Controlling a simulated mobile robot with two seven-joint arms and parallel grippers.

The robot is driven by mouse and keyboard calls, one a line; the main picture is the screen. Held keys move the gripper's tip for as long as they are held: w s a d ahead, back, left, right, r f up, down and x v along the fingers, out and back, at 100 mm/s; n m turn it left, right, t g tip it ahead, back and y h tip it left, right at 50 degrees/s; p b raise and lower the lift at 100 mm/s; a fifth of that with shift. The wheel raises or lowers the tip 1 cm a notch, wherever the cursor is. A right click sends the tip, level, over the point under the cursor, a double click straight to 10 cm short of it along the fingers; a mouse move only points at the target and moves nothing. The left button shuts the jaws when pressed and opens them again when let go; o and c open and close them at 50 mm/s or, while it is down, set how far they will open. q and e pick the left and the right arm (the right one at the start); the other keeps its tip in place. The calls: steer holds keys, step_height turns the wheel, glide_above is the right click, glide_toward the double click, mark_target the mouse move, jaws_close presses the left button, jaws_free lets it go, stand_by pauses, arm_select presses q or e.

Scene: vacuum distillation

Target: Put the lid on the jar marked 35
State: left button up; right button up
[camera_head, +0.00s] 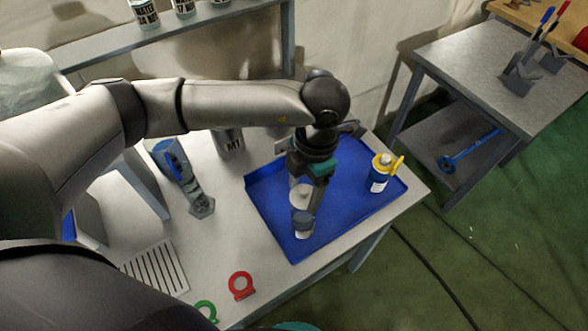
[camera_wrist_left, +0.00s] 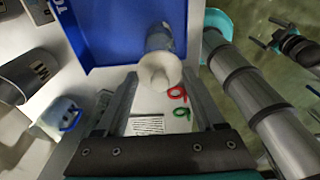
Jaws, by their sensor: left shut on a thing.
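My left gripper (camera_head: 298,200) points down over the blue tray (camera_head: 345,205). It is shut on a pale round lid with a knob (camera_wrist_left: 160,72), which sits between the fingertips in the left wrist view. A small jar with a bluish-grey body (camera_head: 303,221) stands on the tray just below the gripper; it also shows behind the lid in the left wrist view (camera_wrist_left: 159,38). I cannot read its mark, nor tell whether lid and jar touch. What looks like my right gripper (camera_wrist_left: 264,30) shows at the upper right of the left wrist view, fingers apart and empty.
A grey container marked M (camera_head: 231,142) and a grey stand (camera_head: 201,205) are left of the tray. A red ring (camera_head: 241,286) and green ring (camera_head: 206,309) lie near the table's front edge.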

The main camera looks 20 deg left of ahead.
arm_select(q)
steer(key=shift+d+f+b, duration=0.1)
steer(key=shift+f+b, duration=0.2)
steer(key=shift+f, duration=0.1)
steer(key=shift+f+b, duration=0.45)
steer(key=shift+f, duration=0.2)
step_height(320, 180, down, 4)
steer(key=b, duration=0.2)
steer(key=shift+r+b, duration=0.2)
steer(key=shift+b, duration=0.2)
steer(key=shift+f, duration=0.1)
arm_select(e)
steer(key=f, duration=0.4)
steer(key=shift+w+d+f, duration=0.2)
steer(key=shift+w+d, duration=0.15)
steer(key=shift+w, duration=0.05)
steer(key=shift+s+a, duration=0.1)
steer(key=shift+a, duration=0.1)
arm_select(q)
steer(key=shift+f+b, duration=0.45)
steer(key=shift+b, duration=0.45)
arm_select(e)
steer(key=shift+d+f, duration=0.1)
steer(key=shift+f, duration=0.75)
arm_select(q)
steer(key=o, duration=1.3)
